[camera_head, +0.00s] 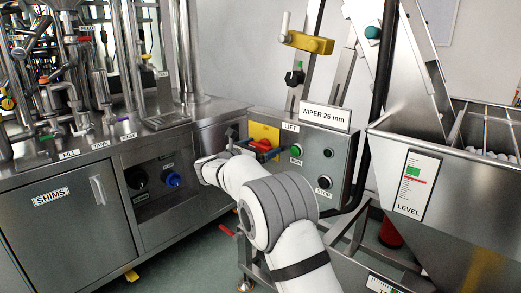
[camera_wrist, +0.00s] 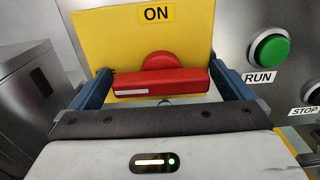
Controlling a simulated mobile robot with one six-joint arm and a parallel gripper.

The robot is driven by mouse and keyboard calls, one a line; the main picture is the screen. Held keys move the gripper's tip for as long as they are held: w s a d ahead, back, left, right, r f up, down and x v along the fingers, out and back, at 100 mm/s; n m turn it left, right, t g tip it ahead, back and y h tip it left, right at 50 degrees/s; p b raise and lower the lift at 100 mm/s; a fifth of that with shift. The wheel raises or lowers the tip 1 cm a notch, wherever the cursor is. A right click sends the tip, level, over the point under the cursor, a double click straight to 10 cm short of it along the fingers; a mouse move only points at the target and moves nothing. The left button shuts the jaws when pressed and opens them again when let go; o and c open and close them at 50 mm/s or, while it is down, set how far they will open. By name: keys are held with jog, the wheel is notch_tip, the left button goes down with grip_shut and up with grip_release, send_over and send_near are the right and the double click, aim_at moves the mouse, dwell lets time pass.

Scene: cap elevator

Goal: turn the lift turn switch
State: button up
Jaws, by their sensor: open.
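The lift turn switch is a red bar handle on a round red hub (camera_wrist: 160,80), set on a yellow plate (camera_wrist: 200,30) marked ON. Its bar lies roughly level in the wrist view, with a white stripe on its left part. My gripper (camera_wrist: 163,88) is open, with one blue-grey finger beyond each end of the bar. Whether a finger touches the bar is not clear. In the head view the switch (camera_head: 261,145) shows on the LIFT control box (camera_head: 333,150), and my gripper (camera_head: 243,147) is in front of it, partly hidden by my white arm.
A green RUN button (camera_wrist: 270,50) is close to the right finger; a dark STOP button (camera_head: 324,182) is below it. The steel SHIMS cabinet (camera_head: 65,225) stands left. A steel hopper (camera_head: 450,190) with a LEVEL gauge stands right.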

jog(key=shift+c, duration=0.2)
jog(key=c, duration=0.9)
jog(key=shift+o, duration=0.2)
jog(key=shift+m, duration=0.3)
jog(key=m+b, duration=0.1)
jog(key=m, duration=0.1)
jog(key=shift+m, duration=0.4)
jog(key=m+b, duration=0.1)
jog(key=m, duration=0.2)
jog(key=shift+m+b, duration=0.3)
jog(key=m+b, duration=0.2)
jog(key=m, duration=0.2)
jog(key=shift+r+m+b, duration=0.1)
jog(key=shift+m+b, duration=0.8)
jog(key=shift+m, duration=0.2)
